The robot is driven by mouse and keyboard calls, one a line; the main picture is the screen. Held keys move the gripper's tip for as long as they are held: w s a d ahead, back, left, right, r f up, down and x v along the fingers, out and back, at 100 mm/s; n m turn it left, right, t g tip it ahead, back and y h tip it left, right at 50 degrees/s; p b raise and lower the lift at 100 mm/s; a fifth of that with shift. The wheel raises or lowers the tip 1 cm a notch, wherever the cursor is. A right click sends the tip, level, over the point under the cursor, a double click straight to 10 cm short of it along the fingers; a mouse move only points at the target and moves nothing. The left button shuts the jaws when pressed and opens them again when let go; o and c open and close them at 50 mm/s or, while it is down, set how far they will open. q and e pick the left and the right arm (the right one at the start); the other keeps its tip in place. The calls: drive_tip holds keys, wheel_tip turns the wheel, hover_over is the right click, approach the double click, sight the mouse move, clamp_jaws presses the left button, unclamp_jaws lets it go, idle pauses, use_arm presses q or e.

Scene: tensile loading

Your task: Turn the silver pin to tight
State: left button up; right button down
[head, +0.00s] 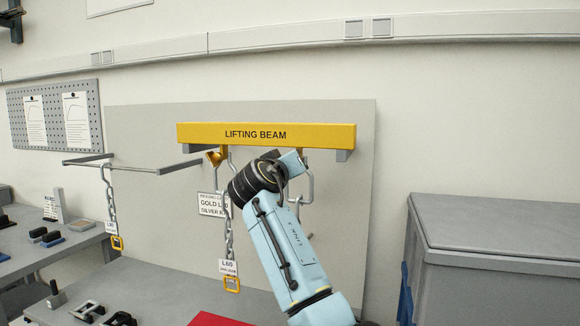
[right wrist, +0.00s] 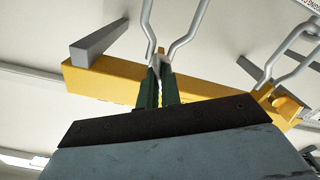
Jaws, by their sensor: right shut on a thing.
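The yellow lifting beam (head: 266,135) hangs level in front of a grey panel. A silver shackle (head: 310,186) hangs under its right part, half hidden by my right arm. In the right wrist view the two legs of this shackle (right wrist: 188,35) reach my right gripper (right wrist: 157,72). Its green fingers are shut on a small silver piece, the silver pin (right wrist: 156,66), at the beam's edge. Most of the pin is hidden between the fingers, so I cannot tell how tight it is. In the head view the fingers are hidden behind my wrist. My left gripper is not in view.
A sign (head: 212,205) is partly covered by my arm. A grey cabinet (head: 500,240) stands right. A red item (head: 215,319) lies on the table.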

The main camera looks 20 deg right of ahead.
drive_tip(key=c, duration=1.6)
unclamp_jaws()
drive_tip(key=b+v, duration=0.1)
drive_tip(key=v, duration=1.2)
drive_tip(key=shift+s+b, duration=0.2)
drive_tip(key=shift+b, duration=0.1)
drive_tip(key=shift+a+f, duration=0.1)
drive_tip(key=shift+a, duration=0.05)
